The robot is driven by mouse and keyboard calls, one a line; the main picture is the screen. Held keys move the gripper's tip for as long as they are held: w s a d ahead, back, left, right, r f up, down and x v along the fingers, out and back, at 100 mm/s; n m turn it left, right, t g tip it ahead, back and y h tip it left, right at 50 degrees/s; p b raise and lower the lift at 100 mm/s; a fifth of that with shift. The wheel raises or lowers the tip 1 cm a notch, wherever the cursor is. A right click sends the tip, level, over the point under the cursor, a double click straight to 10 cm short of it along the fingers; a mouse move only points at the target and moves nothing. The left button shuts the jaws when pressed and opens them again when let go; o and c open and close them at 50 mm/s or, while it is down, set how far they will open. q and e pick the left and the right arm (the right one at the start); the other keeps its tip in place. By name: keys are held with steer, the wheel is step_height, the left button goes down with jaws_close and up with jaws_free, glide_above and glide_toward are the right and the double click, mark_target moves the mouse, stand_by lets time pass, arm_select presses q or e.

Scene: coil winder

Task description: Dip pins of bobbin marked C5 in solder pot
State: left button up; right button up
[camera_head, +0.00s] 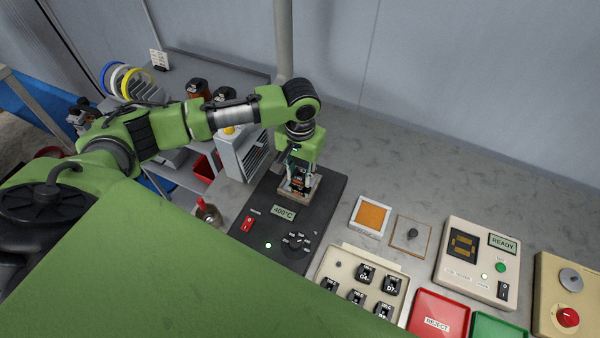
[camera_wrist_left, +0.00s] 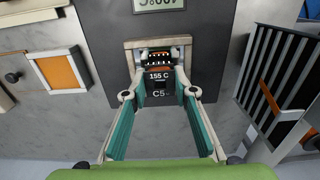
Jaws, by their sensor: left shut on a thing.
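The bobbin marked C5 (camera_wrist_left: 160,93) is dark with an orange winding and also carries the text "155 C". My left gripper (camera_wrist_left: 160,95) is shut on it, one fingertip on each side. In the head view the left gripper (camera_head: 298,180) points down at the solder pot (camera_head: 327,190), a black unit with a 400°C display. The bobbin is over or within the pot's pale square rim (camera_wrist_left: 130,44). My right gripper is not in view.
A cream tray (camera_head: 340,262) of several bobbins stands in front. Right of the pot are an orange pad (camera_head: 371,215), a tester reading READY (camera_head: 480,262) and a red REJECT tray (camera_head: 438,312). A grey slatted box (camera_head: 240,152) stands close on the left.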

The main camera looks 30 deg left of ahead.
arm_select(q)
steer(key=shift+f, duration=0.8)
stand_by(1.4)
steer(key=shift+r, duration=0.1)
step_height(320, 180, up, 6)
steer(key=p, duration=0.6)
steer(key=shift+f+p, duration=0.25)
steer(key=shift+p, duration=0.1)
